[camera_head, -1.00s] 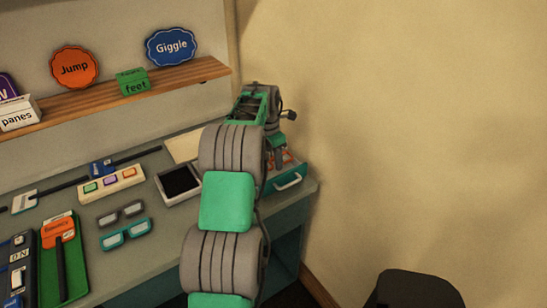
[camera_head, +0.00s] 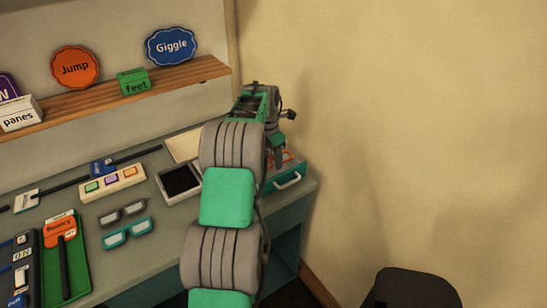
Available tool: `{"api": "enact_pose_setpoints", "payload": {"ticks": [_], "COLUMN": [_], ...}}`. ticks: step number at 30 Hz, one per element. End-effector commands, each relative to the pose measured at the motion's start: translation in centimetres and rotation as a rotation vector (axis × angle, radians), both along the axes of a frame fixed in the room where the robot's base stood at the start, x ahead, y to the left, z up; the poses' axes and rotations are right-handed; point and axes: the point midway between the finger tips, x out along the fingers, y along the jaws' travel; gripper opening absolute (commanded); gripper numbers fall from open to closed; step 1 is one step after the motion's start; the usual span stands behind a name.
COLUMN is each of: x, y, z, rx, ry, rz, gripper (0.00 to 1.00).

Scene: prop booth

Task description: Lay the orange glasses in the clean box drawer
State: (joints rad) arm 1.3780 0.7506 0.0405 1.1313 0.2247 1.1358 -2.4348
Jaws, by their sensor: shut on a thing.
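The teal box drawer (camera_head: 298,173) with a pale handle stands open at the right end of the counter. My gripper (camera_head: 279,160) points down over it, shut on the orange glasses (camera_head: 289,155). The glasses show only as a bit of orange around the fingers, at or just inside the drawer. My arm hides part of them and the drawer's left side. I cannot tell whether the glasses touch the drawer floor.
Grey glasses (camera_head: 121,213) and teal glasses (camera_head: 127,233) lie on the counter left of my arm. A dark-padded tray (camera_head: 165,197), a block with coloured buttons (camera_head: 112,183) and a green tray (camera_head: 77,286) are also there. A dark chair (camera_head: 415,290) stands at lower right.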

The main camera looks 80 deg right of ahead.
Motion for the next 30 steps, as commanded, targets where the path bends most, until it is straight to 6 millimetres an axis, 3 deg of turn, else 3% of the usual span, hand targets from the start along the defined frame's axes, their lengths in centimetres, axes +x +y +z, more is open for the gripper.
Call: {"api": "enact_pose_setpoints", "payload": {"ticks": [13,30], "x": [0.0,0.0], "y": [0.0,0.0], "z": [-1.7,-1.9], "rx": [0.001,0.000], "ry": [0.000,0.000], "rz": [-0.001,0.000], "gripper": [0.09,0.09]}}
